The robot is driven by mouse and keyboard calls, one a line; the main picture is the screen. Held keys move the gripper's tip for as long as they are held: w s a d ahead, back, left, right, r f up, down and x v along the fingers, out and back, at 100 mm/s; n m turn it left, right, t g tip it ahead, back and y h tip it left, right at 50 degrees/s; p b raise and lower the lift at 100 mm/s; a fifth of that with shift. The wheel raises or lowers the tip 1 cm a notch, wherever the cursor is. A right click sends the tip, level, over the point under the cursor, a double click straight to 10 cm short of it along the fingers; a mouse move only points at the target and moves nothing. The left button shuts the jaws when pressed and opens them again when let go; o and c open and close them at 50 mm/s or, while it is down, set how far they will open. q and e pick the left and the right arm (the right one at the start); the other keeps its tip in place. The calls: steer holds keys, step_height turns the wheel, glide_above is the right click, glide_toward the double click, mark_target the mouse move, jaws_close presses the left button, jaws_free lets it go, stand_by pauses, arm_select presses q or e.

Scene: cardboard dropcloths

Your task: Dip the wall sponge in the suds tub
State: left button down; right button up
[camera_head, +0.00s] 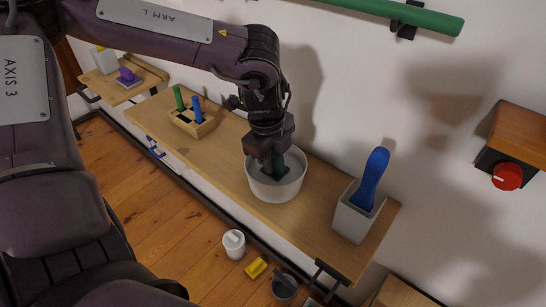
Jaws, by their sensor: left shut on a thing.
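The suds tub (273,190) is a round white tub on the wooden wall shelf, with greyish contents showing inside. My left gripper (272,163) points down into it from above. It is shut on a dark green thing, which looks like the wall sponge (279,167). The sponge is inside the tub's rim, but most of it is hidden by the gripper, and I cannot tell how deep it sits. My right gripper is not in view.
A white holder (356,214) with a blue-handled tool (371,178) stands right of the tub. A wooden block (191,121) with green and blue handles stands left. A red knob (507,177) juts from the wall. A bucket (234,244) and a yellow block (256,267) are on the floor.

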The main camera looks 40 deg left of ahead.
arm_select(q)
steer(key=shift+r+p, duration=2.4)
steer(key=shift+r, duration=1.6)
step_height(320, 180, up, 5)
steer(key=p, duration=0.3)
